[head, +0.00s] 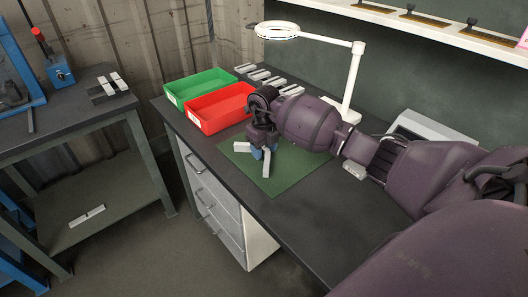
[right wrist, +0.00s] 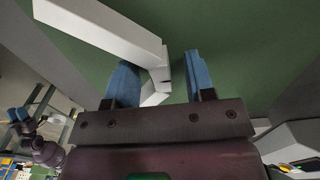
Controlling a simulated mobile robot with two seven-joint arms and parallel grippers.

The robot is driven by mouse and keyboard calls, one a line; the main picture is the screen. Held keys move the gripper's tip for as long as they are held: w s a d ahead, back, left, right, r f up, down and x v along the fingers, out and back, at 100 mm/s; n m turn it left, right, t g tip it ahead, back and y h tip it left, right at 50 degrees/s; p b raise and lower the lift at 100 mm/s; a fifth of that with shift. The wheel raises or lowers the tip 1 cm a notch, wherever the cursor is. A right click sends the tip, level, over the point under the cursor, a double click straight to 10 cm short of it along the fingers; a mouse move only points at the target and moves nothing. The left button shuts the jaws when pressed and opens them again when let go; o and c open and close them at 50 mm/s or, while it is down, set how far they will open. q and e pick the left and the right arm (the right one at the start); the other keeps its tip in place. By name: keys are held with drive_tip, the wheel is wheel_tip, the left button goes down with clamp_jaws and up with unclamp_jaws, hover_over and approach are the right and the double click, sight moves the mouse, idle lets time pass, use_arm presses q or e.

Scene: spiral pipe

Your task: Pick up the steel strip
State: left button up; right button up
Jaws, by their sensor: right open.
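A pale steel strip (head: 242,147), bent at an angle, is at the green mat (head: 285,178) on the workbench. In the right wrist view the strip (right wrist: 105,30) runs from the upper left to a bend between the blue fingers. My right gripper (head: 262,152) points down over the mat, its fingers open on either side of the bend (right wrist: 158,85). I cannot tell whether either finger touches it. The gripper hides part of the strip in the head view. My left gripper (right wrist: 18,115) appears small at the left of the right wrist view; its jaws are unclear.
A green bin (head: 200,84) and a red bin (head: 222,108) stand behind the mat. Several metal pieces (head: 262,76) lie beyond them. A white lamp (head: 352,80) stands at the back. A grey part (head: 355,172) lies right of the mat. A side bench (head: 60,120) stands left.

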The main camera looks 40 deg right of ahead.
sight(264, 148)
drive_tip(key=shift+f, duration=0.15)
clamp_jaws()
drive_tip(key=shift+w+r, duration=0.1)
drive_tip(key=shift+r, duration=0.1)
idle(0.3)
wheel_tip(264, 148, up, 20)
drive_tip(key=p, duration=0.1)
drive_tip(key=shift+p, duration=0.35)
